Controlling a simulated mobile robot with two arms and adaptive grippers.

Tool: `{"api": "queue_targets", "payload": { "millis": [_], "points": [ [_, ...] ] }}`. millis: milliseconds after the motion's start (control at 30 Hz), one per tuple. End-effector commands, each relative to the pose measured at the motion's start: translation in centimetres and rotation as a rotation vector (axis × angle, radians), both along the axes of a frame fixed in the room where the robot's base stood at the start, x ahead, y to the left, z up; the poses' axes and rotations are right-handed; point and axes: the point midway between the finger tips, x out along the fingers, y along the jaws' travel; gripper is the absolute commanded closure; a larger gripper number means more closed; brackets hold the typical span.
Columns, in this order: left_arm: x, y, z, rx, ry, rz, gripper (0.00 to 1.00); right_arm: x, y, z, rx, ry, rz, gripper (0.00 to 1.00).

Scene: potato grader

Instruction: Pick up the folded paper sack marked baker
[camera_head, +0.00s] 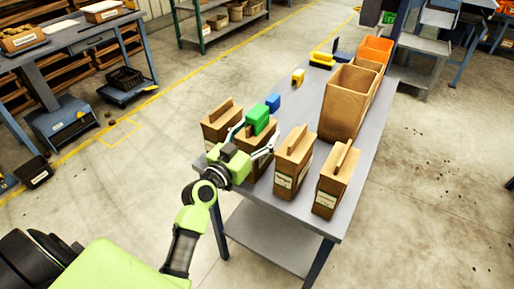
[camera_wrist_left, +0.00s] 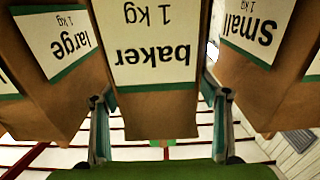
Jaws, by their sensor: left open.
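The baker sack (camera_wrist_left: 155,45) is brown with a white label reading "baker 1 kg", upside down in the left wrist view. In the head view it is the second folded sack (camera_head: 257,166) from the left, partly hidden by my arm. My left gripper (camera_head: 252,141) is open at this sack. In the left wrist view the fingers (camera_wrist_left: 160,125) show on either side of the sack's lower picture edge; I cannot tell whether they touch it. My right gripper is not in view.
Close neighbours are sacks marked large (camera_wrist_left: 60,40) and small (camera_wrist_left: 255,30). Another sack (camera_head: 335,180) stands at the right end of the grey table (camera_head: 385,120). Green (camera_head: 258,118) and blue (camera_head: 272,102) objects and an open brown box (camera_head: 345,105) stand behind.

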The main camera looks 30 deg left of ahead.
Motion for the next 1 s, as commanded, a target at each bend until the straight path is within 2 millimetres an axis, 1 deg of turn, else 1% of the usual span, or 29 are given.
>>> {"api": "queue_targets", "payload": {
  "millis": [67, 100, 167, 200, 267, 300, 333, 367, 400, 633, 767, 867, 967, 1000],
  "points": [
    [0.0, 0.0, 0.0, 0.0, 0.0, 0.0, 0.32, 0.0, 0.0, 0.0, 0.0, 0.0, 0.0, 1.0],
    [0.0, 0.0, 0.0, 0.0, 0.0, 0.0, 0.42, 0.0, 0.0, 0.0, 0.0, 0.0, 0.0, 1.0],
    [0.0, 0.0, 0.0, 0.0, 0.0, 0.0, 0.58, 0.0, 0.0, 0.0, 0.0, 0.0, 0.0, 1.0],
    [0.0, 0.0, 0.0, 0.0, 0.0, 0.0, 0.68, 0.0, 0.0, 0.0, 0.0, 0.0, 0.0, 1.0],
    [0.0, 0.0, 0.0, 0.0, 0.0, 0.0, 0.84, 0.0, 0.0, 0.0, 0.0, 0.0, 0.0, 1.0],
    [0.0, 0.0, 0.0, 0.0, 0.0, 0.0, 0.94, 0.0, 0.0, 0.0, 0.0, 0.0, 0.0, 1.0],
    [0.0, 0.0, 0.0, 0.001, 0.0, 0.0, 1.0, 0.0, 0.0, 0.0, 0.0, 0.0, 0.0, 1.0],
    [0.0, 0.0, 0.0, 0.001, 0.0, 0.0, 1.0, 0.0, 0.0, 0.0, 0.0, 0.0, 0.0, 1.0],
    [0.0, 0.1, 0.5, 0.0, -0.01, 0.002, 1.0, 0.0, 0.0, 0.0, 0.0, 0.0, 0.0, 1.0],
    [0.0, 0.1, 0.6, 0.0, -0.009, 0.002, 1.0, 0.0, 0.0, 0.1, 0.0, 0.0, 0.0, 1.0],
    [0.0, 0.1, 1.2, 0.002, -0.011, 0.002, 1.0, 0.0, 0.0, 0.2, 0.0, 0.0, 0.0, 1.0],
    [0.0, 0.0, 2.2, 0.001, -0.013, 0.001, 1.0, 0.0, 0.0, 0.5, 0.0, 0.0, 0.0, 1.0],
    [0.0, 0.1, 3.7, 0.002, -0.013, 0.003, 1.0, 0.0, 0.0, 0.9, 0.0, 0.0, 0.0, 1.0],
    [0.0, 0.1, 4.5, 0.002, -0.016, 0.002, 1.0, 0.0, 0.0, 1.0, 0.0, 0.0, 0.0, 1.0]
  ]
}}
